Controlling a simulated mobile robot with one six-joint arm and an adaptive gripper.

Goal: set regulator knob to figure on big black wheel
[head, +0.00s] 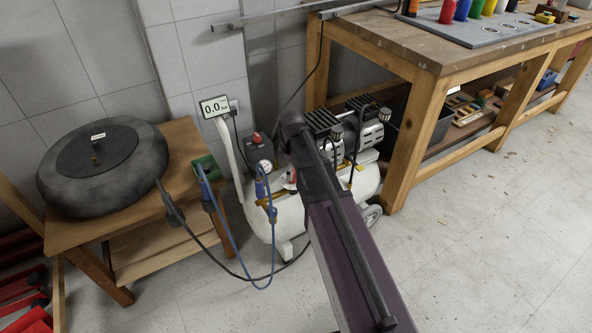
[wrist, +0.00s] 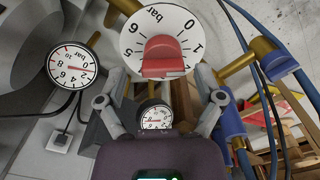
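The regulator knob (wrist: 163,55) is red and sits on a white dial (wrist: 187,28) marked in bar, with figures including 0, 1 and 6 visible. My gripper (wrist: 163,88) is open, its fingers spread to either side below the knob; I cannot tell whether they touch it. The big black wheel (head: 62,184) lies flat on a wooden table in the head view. A small pale label (head: 98,136) is on its top, too small to read. In the head view my arm hides my gripper and much of the regulator area.
A white compressor (head: 262,217) stands beside the table (head: 150,235). Round gauges (wrist: 73,65) (wrist: 155,116), brass fittings and blue hoses (wrist: 285,85) crowd the knob.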

